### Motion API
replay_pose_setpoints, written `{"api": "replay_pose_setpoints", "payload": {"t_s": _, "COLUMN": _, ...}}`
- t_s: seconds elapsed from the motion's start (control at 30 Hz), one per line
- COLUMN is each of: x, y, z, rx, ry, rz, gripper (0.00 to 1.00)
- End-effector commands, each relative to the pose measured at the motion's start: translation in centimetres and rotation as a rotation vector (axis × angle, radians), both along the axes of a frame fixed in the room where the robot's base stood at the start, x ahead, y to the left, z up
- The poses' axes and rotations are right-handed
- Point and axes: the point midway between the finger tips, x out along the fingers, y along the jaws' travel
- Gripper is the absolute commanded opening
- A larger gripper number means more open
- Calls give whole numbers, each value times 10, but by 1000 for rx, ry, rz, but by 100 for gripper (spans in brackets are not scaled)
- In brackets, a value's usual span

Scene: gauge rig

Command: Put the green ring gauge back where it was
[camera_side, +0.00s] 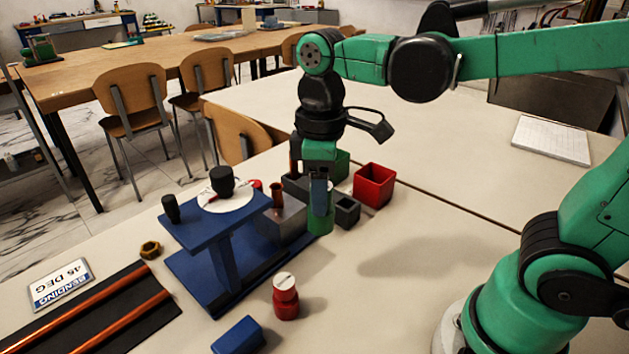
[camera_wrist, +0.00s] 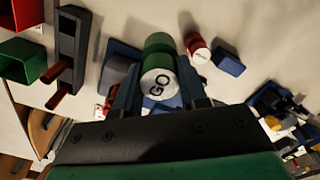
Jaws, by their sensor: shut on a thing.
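The green ring gauge (camera_side: 320,222) is a green cylinder held low between my fingers. In the wrist view the gauge (camera_wrist: 159,43) shows a white face marked "GO" towards the camera. My gripper (camera_side: 320,190) points down and is shut on it, with one finger on each side (camera_wrist: 158,95). The gauge is close to the table beside a grey block; I cannot tell whether its bottom touches. A red gauge (camera_side: 286,297) with a white top stands nearer the camera, and it also shows in the wrist view (camera_wrist: 197,46).
A blue stand (camera_side: 225,223) with a white disc and black knob is to the left. The grey block (camera_side: 283,222), a small dark box (camera_side: 347,210), a red box (camera_side: 373,187) and a green box crowd the gripper. A blue block (camera_side: 238,337) lies in front.

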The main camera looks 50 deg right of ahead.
Motion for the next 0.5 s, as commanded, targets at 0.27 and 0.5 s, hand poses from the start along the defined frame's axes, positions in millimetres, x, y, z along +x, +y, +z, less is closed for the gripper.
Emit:
{"api": "replay_pose_setpoints", "payload": {"t_s": 0.27, "x": 1, "y": 0, "z": -54, "rx": 1, "ry": -1, "rz": -1, "gripper": 0}}
{"api": "replay_pose_setpoints", "payload": {"t_s": 0.5, "x": 1, "y": 0, "z": -74, "rx": 1, "ry": -1, "rz": -1, "gripper": 0}}
